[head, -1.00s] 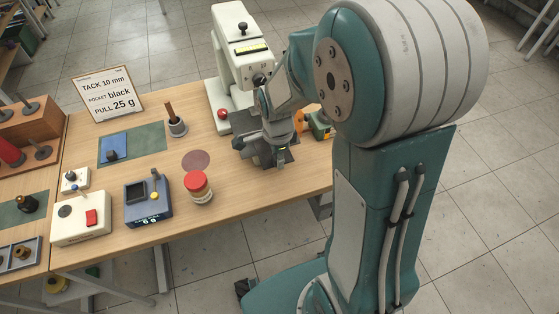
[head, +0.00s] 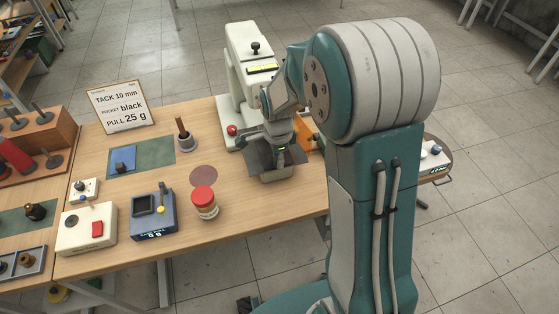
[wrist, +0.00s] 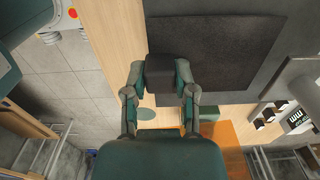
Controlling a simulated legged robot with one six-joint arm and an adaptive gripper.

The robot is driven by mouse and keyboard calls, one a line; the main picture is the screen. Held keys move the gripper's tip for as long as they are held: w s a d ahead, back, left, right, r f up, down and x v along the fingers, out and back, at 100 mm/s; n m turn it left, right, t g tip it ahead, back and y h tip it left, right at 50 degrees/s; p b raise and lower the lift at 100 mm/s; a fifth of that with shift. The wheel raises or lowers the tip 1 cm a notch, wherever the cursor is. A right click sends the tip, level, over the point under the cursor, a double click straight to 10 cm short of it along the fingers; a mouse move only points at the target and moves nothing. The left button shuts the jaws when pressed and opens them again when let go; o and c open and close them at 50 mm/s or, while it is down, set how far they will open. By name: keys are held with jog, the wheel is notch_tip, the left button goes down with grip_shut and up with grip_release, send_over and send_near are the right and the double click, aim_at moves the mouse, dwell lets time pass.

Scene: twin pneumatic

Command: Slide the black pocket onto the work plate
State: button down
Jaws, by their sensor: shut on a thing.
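My gripper (wrist: 160,75) is shut on the small dark block of the black pocket (wrist: 225,45). In the wrist view the pocket is a dark, textured flat sheet. It lies over, or just above, a smoother grey plate, which looks like the work plate (wrist: 302,15); I cannot tell whether they touch. In the head view my gripper (head: 280,150) is beside the cream sewing-type machine (head: 243,60), above the dark sheet (head: 261,160). My fingers and wrist hide part of it there.
A blue pocket (head: 122,158) lies on a green mat (head: 155,150). A sign (head: 120,106) reads black. An orange part (head: 305,132) is close right of my gripper.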

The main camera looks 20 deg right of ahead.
jog(key=shift+f, duration=0.25)
jog(key=shift+c, duration=1.7)
grip_release()
notch_tip(320, 180, up, 12)
